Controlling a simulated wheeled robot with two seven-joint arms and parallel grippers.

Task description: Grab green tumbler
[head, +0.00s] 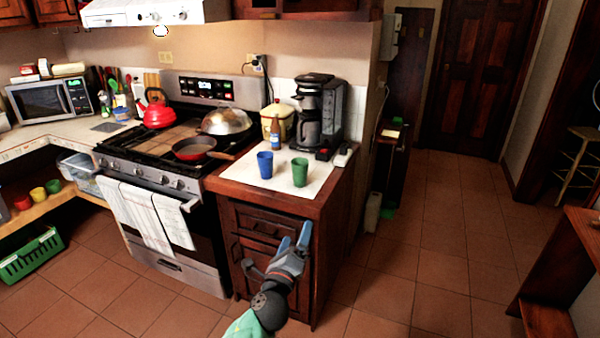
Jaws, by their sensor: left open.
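The green tumbler (299,172) stands upright on the white-topped counter (256,187), near its front right part. A blue tumbler (265,164) stands just to its left, a small gap apart. My left gripper (294,240) is in front of the cabinet, below the counter top in the picture and apart from the green tumbler. Its fingers point up toward the counter, open and empty. My right gripper is not in view.
The stove (165,150) with a pan (193,148) is to the left. Open tiled floor (430,250) lies to the right. A wooden table (575,245) is at the right edge.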

